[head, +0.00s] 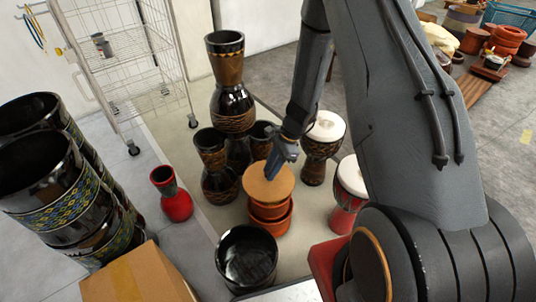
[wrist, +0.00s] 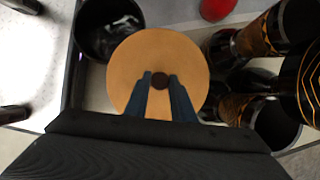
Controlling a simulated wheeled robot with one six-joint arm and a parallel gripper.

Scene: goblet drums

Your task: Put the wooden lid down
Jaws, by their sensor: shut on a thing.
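The wooden lid (head: 262,186) is a round, light-brown disc. In the head view it is level, over or on a stack of terracotta pots (head: 270,215); I cannot tell whether it touches them. In the wrist view the lid (wrist: 135,65) fills the middle, with a small dark knob (wrist: 160,80) at its centre. My gripper (head: 272,172) comes down from above and is shut on the knob. In the wrist view its two blue fingers (wrist: 160,84) stand on either side of the knob. The pots are hidden under the lid in the wrist view.
A black open drum shell (head: 246,262) stands just in front of the lid; it also shows in the wrist view (wrist: 100,40). Dark goblet drums (head: 232,105) crowd behind. A white-topped drum (head: 325,130) is to the right. A red vase (head: 172,195) and cardboard box (head: 140,275) are left.

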